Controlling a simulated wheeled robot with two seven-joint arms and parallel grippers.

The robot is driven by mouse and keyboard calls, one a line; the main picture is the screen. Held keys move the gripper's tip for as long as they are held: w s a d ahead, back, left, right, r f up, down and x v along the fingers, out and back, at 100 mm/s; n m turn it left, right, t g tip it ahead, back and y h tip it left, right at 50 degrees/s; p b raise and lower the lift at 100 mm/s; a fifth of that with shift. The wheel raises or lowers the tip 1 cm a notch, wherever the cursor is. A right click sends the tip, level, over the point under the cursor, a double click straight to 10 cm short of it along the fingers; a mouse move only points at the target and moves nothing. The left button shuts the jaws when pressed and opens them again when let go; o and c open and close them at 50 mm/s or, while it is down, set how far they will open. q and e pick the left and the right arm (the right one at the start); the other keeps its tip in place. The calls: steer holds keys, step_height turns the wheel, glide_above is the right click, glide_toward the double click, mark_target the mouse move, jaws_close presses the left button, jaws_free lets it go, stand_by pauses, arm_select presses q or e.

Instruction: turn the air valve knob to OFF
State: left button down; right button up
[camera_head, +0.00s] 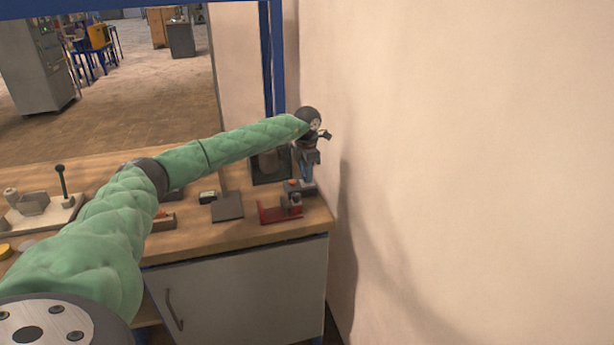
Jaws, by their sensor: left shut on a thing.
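My left arm reaches across the bench to its far right corner, by the wall. My left gripper (307,158) points down there and is shut on a small blue part (306,173), which I take to be the air valve knob. The fingers hide most of it, so I cannot read its setting or any OFF mark. Just below and left stands a small dark and grey device with an orange top (292,186). A red bracket (270,214) is beside it. My right gripper is out of view.
The wooden bench top (240,238) has a grey stand (227,206) left of the red bracket. A light fixture with a black lever (62,184) is at the left. The bare wall (450,150) is close on the gripper's right. A blue frame post (272,60) rises behind.

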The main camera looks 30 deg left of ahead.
arm_select(q)
steer(key=shift+n, duration=0.8)
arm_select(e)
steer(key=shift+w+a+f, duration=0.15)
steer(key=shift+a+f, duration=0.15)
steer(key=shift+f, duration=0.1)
arm_select(q)
steer(key=shift+r, duration=0.1)
steer(key=c, duration=1.2)
jaws_free()
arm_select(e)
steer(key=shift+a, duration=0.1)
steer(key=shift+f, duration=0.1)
arm_select(q)
step_height(320, 180, up, 7)
steer(key=shift+r+b, duration=0.1)
steer(key=shift+b, duration=1.05)
steer(key=shift+r, duration=0.25)
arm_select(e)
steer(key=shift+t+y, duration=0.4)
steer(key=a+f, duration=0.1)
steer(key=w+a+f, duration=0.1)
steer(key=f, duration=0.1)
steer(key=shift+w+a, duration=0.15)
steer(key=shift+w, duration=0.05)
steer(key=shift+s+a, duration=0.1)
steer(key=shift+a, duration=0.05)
